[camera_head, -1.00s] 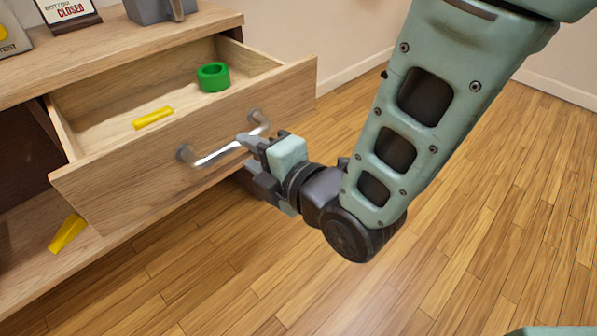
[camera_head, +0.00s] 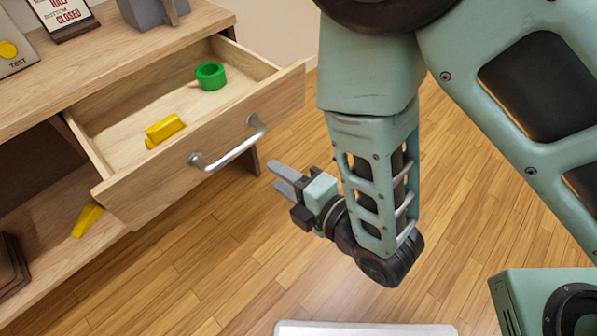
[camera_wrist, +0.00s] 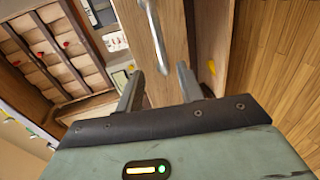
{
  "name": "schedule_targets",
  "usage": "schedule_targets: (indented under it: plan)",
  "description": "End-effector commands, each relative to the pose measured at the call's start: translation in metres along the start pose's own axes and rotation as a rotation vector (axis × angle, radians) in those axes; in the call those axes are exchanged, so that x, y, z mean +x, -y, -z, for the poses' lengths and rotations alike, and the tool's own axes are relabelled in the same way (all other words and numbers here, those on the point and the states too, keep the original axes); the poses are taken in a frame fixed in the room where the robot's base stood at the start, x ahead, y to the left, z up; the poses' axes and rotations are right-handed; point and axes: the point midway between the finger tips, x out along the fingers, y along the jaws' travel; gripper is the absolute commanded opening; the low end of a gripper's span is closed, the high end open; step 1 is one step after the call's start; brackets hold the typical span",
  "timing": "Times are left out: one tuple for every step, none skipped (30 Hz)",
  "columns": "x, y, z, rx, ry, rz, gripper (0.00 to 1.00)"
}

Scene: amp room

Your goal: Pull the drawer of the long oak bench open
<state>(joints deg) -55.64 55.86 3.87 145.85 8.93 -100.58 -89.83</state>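The long oak bench (camera_head: 105,52) stands at the left in the head view. Its drawer (camera_head: 205,150) is pulled out, with the inside showing. A silver bar handle (camera_head: 232,150) is on the drawer front; it also shows in the wrist view (camera_wrist: 158,30). My gripper (camera_head: 277,178) is apart from the handle, to its right over the floor. In the wrist view my two fingers (camera_wrist: 158,85) are spread apart with nothing between them. The drawer holds a green ring (camera_head: 210,76) and a yellow block (camera_head: 164,130).
Another yellow piece (camera_head: 87,219) lies on the lower shelf. A sign (camera_head: 66,14), a grey object (camera_head: 147,10) and a card marked TEST (camera_head: 12,52) stand on the bench top. Wooden floor (camera_head: 230,260) is clear in front, with a pale flat surface (camera_head: 365,329) at the bottom edge.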

Motion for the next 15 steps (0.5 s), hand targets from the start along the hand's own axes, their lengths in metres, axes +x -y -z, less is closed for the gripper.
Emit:
schedule_targets:
  plan:
    - [-0.007,-0.006,0.0,-0.001,-0.001,0.006,0.37]
    - [-0.01,-0.006,0.0,-0.002,-0.001,0.006,0.37]
    - [-0.013,-0.005,0.0,-0.002,-0.001,0.006,0.37]
    - [-0.016,-0.005,0.0,-0.002,-0.001,0.005,0.37]
    - [-0.018,-0.005,0.0,-0.002,0.0,0.006,0.37]
    - [-0.021,-0.004,0.0,-0.002,0.0,0.005,0.37]
    - [-0.023,-0.004,0.0,-0.001,0.0,0.005,0.37]
    - [-0.025,-0.004,0.0,-0.001,0.0,0.005,0.37]
    - [-0.028,-0.004,0.0,-0.001,0.0,0.003,0.37]
    - [-0.029,-0.003,0.0,-0.001,0.0,0.004,0.37]
    - [-0.03,-0.003,0.0,-0.001,0.0,0.003,0.37]
    - [-0.032,-0.003,0.0,-0.001,0.0,0.002,0.37]
    - [-0.033,-0.002,0.0,-0.001,0.0,0.002,0.37]
    - [-0.034,-0.002,0.0,-0.001,0.0,0.002,0.37]
    - [-0.034,-0.001,0.0,-0.001,0.0,0.002,0.37]
